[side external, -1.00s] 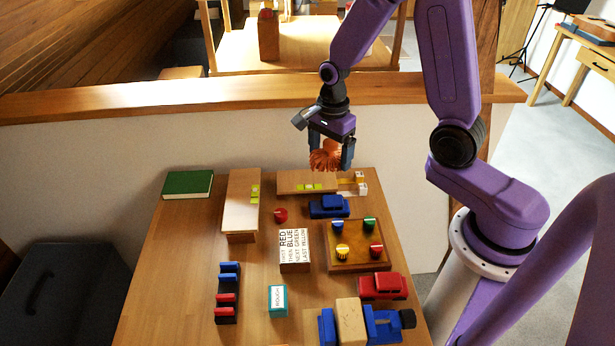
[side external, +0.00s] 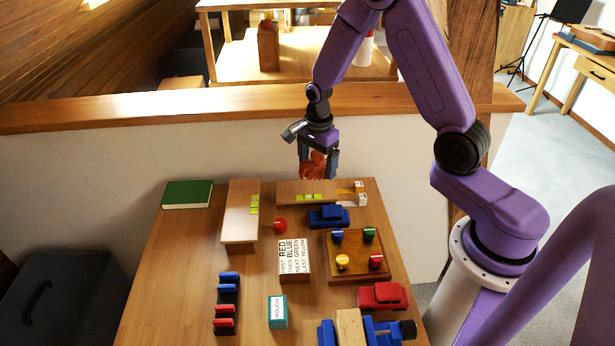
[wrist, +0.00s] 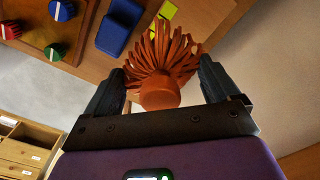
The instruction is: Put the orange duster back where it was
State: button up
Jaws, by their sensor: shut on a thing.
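The orange duster (side external: 313,165) is a tufted orange brush with a round cap. My gripper (side external: 318,172) is shut on it and holds it above the far edge of the table, behind the wooden block with a yellow-green level. In the wrist view the duster (wrist: 162,70) sits between the two dark fingers of my gripper (wrist: 163,85), its bristles fanned out away from the palm. Whether the duster touches the block behind it cannot be told.
The table holds a blue car (side external: 328,217), a board with coloured knobs (side external: 357,268), a red car (side external: 383,296), a printed card block (side external: 294,259) and a green book (side external: 187,194). A low wall with a wooden ledge (side external: 200,112) stands behind. Bare tabletop lies at the left.

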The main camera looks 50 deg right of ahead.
send_over(308, 186)
notch_tip(308, 186, down, 4)
jog(key=shift+a+f, duration=0.1)
jog(key=shift+f, duration=1.65)
jog(key=shift+f, duration=0.1)
jog(key=o, duration=0.8)
jog(key=shift+c, duration=0.2)
